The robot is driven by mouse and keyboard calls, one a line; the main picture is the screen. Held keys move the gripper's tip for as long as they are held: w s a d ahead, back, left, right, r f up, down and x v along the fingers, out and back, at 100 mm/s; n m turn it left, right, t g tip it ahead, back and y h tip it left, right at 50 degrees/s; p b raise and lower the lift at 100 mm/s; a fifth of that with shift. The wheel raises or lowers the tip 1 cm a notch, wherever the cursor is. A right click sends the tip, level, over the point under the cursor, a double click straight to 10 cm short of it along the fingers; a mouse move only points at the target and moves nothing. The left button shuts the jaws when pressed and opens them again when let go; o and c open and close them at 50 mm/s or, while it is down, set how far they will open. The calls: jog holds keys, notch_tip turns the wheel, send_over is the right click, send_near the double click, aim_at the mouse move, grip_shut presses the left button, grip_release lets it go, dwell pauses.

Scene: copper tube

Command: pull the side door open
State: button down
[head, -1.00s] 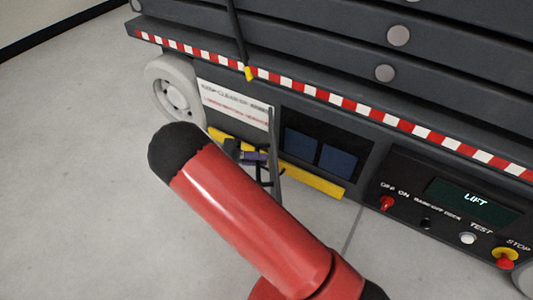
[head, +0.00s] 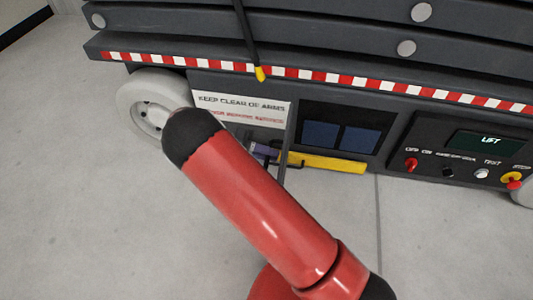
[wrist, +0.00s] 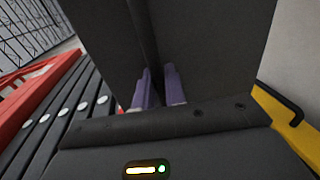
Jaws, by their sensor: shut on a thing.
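The side door (head: 285,140) belongs to the dark grey lift and stands swung out, seen nearly edge-on in the head view. Its dark panel (wrist: 210,55) fills much of the wrist view. The opening (head: 345,135) beside it shows blue boxes inside. My gripper (head: 262,151) is at the door, mostly hidden behind my red arm. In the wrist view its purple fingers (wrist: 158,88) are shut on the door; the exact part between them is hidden.
A yellow bar (head: 330,164) runs low in front of the opening. A control panel (head: 465,150) with knobs and a LIFT display is at the right. A pale wheel (head: 140,105) is at the left. Grey floor (head: 440,240) is clear in front.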

jog(key=shift+a, duration=0.15)
jog(key=c, duration=1.6)
grip_release()
jog(key=shift+o, duration=0.2)
jog(key=v, duration=0.7)
jog(key=shift+a, duration=0.35)
jog(key=shift+w+r, duration=0.1)
jog(key=shift+w, duration=0.05)
